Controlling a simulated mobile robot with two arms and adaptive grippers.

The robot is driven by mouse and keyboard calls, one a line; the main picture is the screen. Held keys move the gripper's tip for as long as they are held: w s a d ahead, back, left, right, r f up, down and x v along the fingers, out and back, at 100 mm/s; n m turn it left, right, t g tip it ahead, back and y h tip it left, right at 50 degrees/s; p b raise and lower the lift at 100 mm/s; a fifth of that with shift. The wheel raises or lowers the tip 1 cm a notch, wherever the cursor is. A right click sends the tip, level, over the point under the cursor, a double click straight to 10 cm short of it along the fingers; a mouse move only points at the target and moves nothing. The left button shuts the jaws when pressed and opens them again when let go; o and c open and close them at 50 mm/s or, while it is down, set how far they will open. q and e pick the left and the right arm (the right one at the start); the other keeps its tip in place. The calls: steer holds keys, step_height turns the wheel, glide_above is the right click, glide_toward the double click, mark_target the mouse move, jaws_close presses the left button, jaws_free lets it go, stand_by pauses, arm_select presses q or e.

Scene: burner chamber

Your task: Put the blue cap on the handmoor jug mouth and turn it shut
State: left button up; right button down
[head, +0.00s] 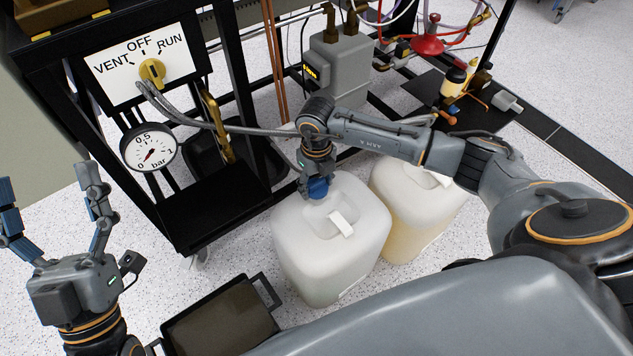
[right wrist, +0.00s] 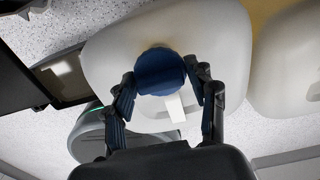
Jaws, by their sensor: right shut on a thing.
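The blue cap (head: 318,188) is at the mouth of the nearer white jug (head: 300,250), at the jug's top back corner. It also shows as a round blue disc in the right wrist view (right wrist: 160,70), over the jug's top (right wrist: 215,50). My right gripper (head: 314,180) points down from above and is shut on the cap, its fingers on either side of it. The mouth under the cap is hidden, so I cannot tell whether the cap sits on its thread. My left gripper (head: 47,192) is open and empty at the left, its fingers pointing up.
A second jug (head: 410,215) with yellowish liquid stands close on the right. A black rack with a VENT-OFF-RUN panel (head: 140,65) and a pressure gauge (head: 149,147) is at the left. A dark tray (head: 220,320) is at the front. Grey hoses (head: 235,129) hang behind my right wrist.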

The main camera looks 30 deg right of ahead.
steer(key=shift+f, duration=0.1)
steer(key=shift+c, duration=1.8)
jaws_free()
